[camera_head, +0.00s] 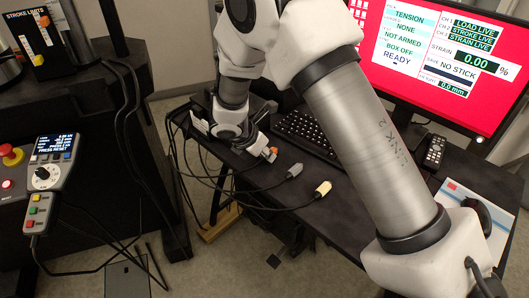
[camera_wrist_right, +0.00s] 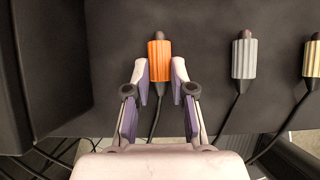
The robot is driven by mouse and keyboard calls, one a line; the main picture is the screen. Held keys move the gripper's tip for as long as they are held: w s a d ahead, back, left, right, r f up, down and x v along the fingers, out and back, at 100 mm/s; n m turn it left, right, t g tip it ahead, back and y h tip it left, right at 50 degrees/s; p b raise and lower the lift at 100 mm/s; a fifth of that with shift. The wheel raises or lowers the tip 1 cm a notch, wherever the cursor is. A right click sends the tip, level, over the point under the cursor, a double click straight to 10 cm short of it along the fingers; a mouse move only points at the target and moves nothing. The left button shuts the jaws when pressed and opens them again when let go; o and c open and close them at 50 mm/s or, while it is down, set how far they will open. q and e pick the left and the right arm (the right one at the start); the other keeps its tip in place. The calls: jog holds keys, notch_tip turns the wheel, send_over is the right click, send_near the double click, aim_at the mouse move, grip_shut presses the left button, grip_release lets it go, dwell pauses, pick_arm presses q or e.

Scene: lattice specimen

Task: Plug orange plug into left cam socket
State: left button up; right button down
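The orange plug (camera_head: 271,154) lies on the dark desk with its cable trailing toward the desk edge. In the right wrist view, the orange plug (camera_wrist_right: 159,60) is ribbed with a dark tip pointing up the picture. My right gripper (camera_head: 262,152) is low over the desk at the plug. In its wrist view, the gripper's fingers (camera_wrist_right: 160,72) are open on either side of the plug's lower part, with narrow gaps visible. My left gripper is not in view. I cannot pick out the left cam socket in these frames.
A grey plug (camera_head: 294,171) and a cream plug (camera_head: 322,188) lie right of the orange one. A keyboard (camera_head: 307,134), monitor (camera_head: 445,50) and remote (camera_head: 434,152) stand beyond. A control pendant (camera_head: 50,180) and a stroke-limits box (camera_head: 38,40) are at the left. Cables hang off the desk.

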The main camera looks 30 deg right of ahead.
jog(key=shift+r+p, duration=2.45)
jog(key=shift+r, duration=0.1)
jog(key=shift+f, duration=0.1)
